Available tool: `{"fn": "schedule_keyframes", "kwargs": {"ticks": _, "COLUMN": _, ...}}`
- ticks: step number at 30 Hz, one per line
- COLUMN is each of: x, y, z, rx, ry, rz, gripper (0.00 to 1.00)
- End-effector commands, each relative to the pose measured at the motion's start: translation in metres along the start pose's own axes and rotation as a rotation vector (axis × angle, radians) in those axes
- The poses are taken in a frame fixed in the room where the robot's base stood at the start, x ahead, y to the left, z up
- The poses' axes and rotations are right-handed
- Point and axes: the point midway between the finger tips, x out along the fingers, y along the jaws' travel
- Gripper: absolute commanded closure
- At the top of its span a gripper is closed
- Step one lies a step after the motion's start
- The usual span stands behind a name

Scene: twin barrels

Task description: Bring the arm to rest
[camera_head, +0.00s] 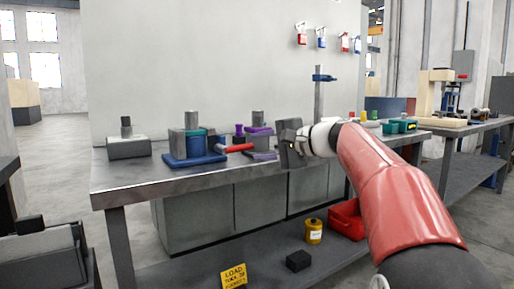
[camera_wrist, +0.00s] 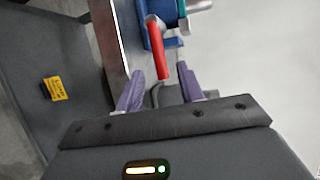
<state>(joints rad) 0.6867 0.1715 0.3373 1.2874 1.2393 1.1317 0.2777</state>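My gripper (camera_head: 248,143) is over the workbench, pointing left, with its two purple fingers spread wide. In the wrist view my gripper (camera_wrist: 160,70) also shows open and empty-handed. A red handle (camera_head: 236,148) sticks out to the right from a grey barrel fixture (camera_head: 191,141) with a teal ring on a blue base (camera_head: 195,160). The handle's end (camera_wrist: 160,55) appears between the fingertips, with a gap on both sides. A second grey barrel (camera_head: 258,118) stands behind my fingers, partly hidden by them. My red arm reaches in from the right.
A red bin (camera_head: 346,219) and a yellow can (camera_head: 313,231) sit on the lower shelf. A yellow sign (camera_head: 234,276) stands below.

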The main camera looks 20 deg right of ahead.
Motion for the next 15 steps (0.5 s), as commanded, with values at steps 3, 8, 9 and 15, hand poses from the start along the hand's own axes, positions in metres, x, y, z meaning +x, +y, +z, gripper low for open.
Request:
{"fn": "schedule_keyframes", "kwargs": {"ticks": 3, "x": 0.000, "y": 0.000, "z": 0.000, "rx": 0.000, "ry": 0.000, "rz": 0.000, "gripper": 0.62}}
{"fn": "schedule_keyframes", "kwargs": {"ticks": 8, "x": 0.005, "y": 0.006, "z": 0.015, "rx": -0.026, "ry": 0.001, "rz": 0.051, "gripper": 0.62}}
{"fn": "schedule_keyframes", "kwargs": {"ticks": 9, "x": 0.008, "y": 0.011, "z": 0.026, "rx": -0.046, "ry": 0.002, "rz": 0.089, "gripper": 0.62}}
{"fn": "schedule_keyframes", "kwargs": {"ticks": 15, "x": -0.001, "y": 0.074, "z": 0.116, "rx": -0.269, "ry": 0.009, "rz": 0.426, "gripper": 0.62}}
